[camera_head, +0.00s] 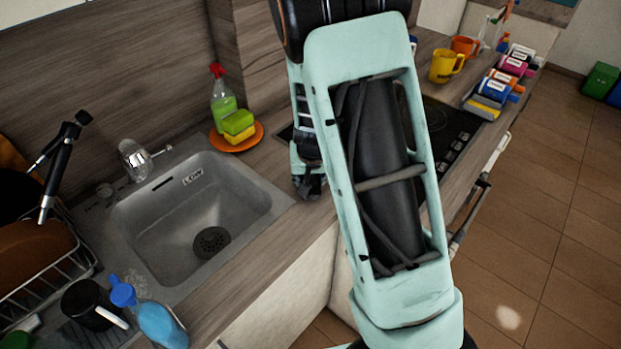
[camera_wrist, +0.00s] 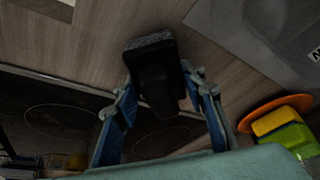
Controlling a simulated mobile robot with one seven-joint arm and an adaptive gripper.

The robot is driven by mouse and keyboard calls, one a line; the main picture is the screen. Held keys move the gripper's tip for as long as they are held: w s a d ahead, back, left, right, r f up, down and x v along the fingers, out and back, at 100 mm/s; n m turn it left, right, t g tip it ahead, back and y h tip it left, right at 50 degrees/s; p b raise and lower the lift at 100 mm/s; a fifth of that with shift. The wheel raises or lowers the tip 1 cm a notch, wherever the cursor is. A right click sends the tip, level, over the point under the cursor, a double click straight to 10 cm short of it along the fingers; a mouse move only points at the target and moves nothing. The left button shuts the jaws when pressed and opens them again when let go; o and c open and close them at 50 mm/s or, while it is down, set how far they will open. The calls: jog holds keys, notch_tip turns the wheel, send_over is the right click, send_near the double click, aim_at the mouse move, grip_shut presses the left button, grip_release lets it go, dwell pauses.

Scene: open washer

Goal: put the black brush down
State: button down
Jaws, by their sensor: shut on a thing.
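The black brush (camera_wrist: 155,88) is between the two fingers of my gripper (camera_wrist: 158,72) in the wrist view. It is dark, with a greyish textured edge at its far end. My gripper is shut on it, over the wood-look worktop (camera_wrist: 85,35) between the sink and the hob. I cannot tell whether the brush touches the worktop. In the head view, my arm hides most of this spot.
The sink (camera_head: 205,205) lies to the left. An orange plate (camera_head: 237,138) with sponges and a green spray bottle (camera_head: 222,100) stand behind it. The black hob (camera_head: 445,125) is right of my arm. A yellow mug (camera_head: 446,66) stands farther back. Bare worktop lies in front of the sink.

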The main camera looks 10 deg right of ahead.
jog(key=shift+f, duration=0.15)
jog(key=c, duration=1.2)
grip_release()
jog(key=shift+c, duration=0.2)
jog(key=shift+s+r, duration=0.1)
jog(key=shift+r, duration=0.45)
jog(key=p+v, duration=0.3)
jog(key=v, duration=0.8)
